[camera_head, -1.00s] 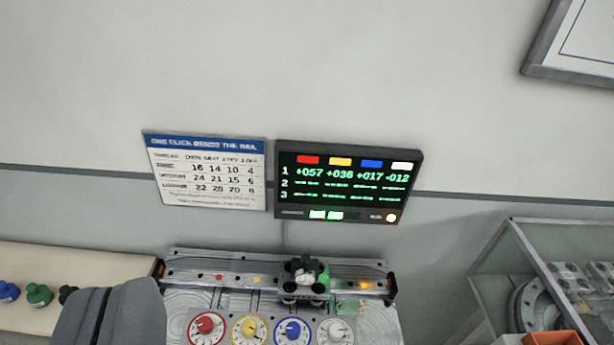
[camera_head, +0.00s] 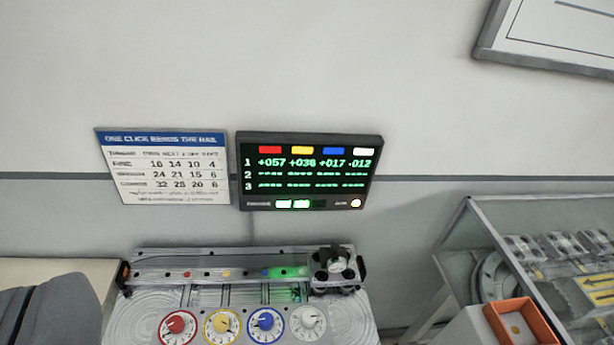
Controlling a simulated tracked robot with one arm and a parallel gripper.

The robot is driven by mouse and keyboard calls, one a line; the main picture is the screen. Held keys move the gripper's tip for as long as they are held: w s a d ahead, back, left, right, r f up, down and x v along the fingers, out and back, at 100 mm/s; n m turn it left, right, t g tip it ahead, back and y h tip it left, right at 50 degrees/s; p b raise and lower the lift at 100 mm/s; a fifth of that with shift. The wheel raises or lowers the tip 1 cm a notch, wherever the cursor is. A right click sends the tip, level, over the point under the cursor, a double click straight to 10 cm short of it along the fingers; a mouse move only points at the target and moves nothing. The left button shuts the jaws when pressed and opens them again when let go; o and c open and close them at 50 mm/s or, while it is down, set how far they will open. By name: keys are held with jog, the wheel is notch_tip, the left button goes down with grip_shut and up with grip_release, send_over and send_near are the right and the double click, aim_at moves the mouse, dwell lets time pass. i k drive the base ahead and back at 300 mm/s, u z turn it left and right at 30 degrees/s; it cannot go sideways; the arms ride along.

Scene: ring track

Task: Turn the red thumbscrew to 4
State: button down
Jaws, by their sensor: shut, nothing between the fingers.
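The red thumbscrew (camera_head: 177,325) is the leftmost of a row of round dials at the front of the metal fixture (camera_head: 150,308). It has a red knob on a white numbered dial; its setting is too small to read. Beside it are the yellow (camera_head: 221,324), blue (camera_head: 265,322) and white (camera_head: 308,321) thumbscrews. A dark carriage (camera_head: 333,270) sits at the right end of the rail (camera_head: 220,270).
A wall display (camera_head: 308,172) reads +057, +036, +017, -012 in row 1; rows 2 and 3 show dashes. A printed chart (camera_head: 165,167) hangs left of it. A glass case (camera_head: 520,260) and an orange bin (camera_head: 520,325) stand at the right.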

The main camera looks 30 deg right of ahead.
aim_at(175, 324)
jog(key=u, duration=0.65)
jog(key=k, duration=1.8)
jog(key=z, duration=0.4)
jog(key=i, duration=1.05)
jog(key=u, duration=0.1)
